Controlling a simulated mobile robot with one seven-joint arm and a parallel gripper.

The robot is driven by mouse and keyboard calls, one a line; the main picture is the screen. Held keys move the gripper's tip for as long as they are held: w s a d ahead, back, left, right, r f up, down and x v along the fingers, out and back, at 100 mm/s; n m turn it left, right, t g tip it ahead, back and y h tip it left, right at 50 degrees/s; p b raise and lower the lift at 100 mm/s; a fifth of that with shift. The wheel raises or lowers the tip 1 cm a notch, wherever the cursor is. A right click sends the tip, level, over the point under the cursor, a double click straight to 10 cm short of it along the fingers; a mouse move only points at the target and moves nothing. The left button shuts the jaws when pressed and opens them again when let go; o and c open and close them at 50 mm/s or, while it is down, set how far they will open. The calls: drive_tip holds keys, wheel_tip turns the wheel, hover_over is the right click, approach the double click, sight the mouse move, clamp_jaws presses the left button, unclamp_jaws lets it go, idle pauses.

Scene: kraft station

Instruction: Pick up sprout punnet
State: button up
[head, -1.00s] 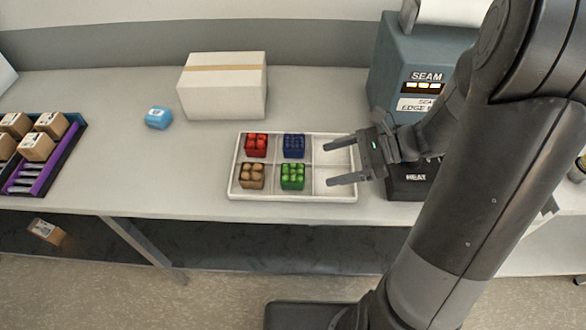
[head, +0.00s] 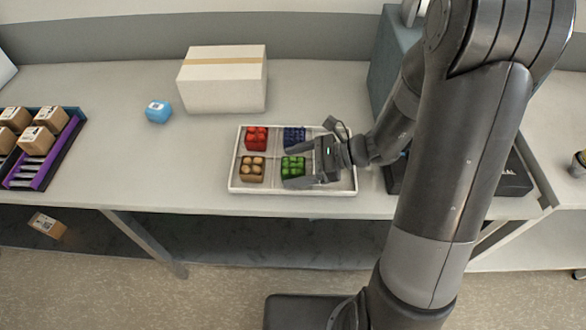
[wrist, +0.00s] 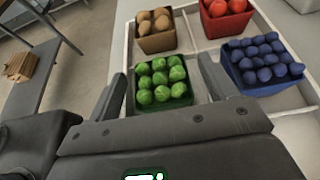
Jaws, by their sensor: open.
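The sprout punnet (head: 293,165) is a small dark green box filled with round green sprouts. It sits in the front compartment of a white divided tray (head: 290,191), to the right of a punnet of brown produce. In the wrist view the sprout punnet (wrist: 161,82) lies between and just ahead of my fingers. My gripper (head: 292,166) is open and empty, with one finger on each side of the punnet. I cannot tell whether either finger touches it.
The same tray holds a brown-produce punnet (head: 252,169), a red one (head: 256,138) and a blue one (head: 294,137). In the wrist view the blue punnet (wrist: 262,66) is close to my right finger. A white box (head: 222,85) and a blue item (head: 158,111) stand behind.

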drive_tip(key=shift+a, duration=0.1)
drive_tip(key=c, duration=1.1)
drive_tip(key=shift+o, duration=0.2)
drive_tip(key=shift+r, duration=0.1)
